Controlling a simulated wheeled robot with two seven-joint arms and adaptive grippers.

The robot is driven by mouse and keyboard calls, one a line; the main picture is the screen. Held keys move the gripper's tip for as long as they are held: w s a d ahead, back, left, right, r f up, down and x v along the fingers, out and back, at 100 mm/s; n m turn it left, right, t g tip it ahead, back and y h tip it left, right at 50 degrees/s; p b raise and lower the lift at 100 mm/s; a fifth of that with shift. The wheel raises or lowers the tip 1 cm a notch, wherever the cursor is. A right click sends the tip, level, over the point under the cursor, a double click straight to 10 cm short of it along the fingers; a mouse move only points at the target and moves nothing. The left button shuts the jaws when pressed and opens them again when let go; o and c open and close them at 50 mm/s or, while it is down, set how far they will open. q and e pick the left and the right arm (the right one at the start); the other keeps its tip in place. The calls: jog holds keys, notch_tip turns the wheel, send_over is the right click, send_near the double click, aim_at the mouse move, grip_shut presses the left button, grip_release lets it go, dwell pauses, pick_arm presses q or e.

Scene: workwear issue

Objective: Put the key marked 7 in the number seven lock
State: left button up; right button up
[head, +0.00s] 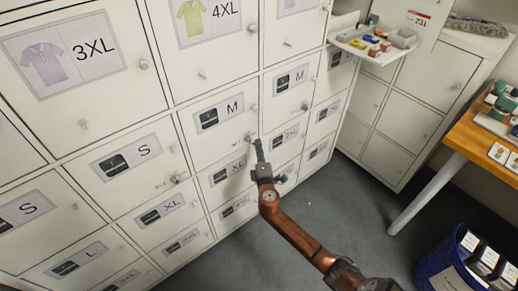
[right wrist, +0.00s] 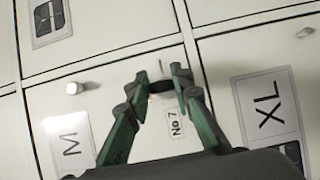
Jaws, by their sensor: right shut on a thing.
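My right gripper (head: 258,147) reaches up to a white locker door marked M (head: 222,113), close to its right edge. In the right wrist view its two green fingers (right wrist: 163,80) are shut on a small dark thing (right wrist: 160,88), which seems to be the key; no number on it can be read. A white label reading No 7 (right wrist: 177,123) shows just beside the fingers, against the door. The lock is hidden or too small to tell, so I cannot tell whether the key touches it. My left gripper is not in view.
Other lockers marked S (head: 128,157) and XL surround this door, some with knobs. A small shelf (head: 365,47) with coloured items juts out at the upper right. A wooden table (head: 470,140) and a blue bin (head: 440,270) stand at the right. Grey floor (head: 345,205) is clear between.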

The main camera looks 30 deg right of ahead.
jog(key=shift+w+a+r+b, duration=0.1)
jog(key=shift+w+b, duration=0.4)
jog(key=shift+w, duration=0.6)
dwell(2.6)
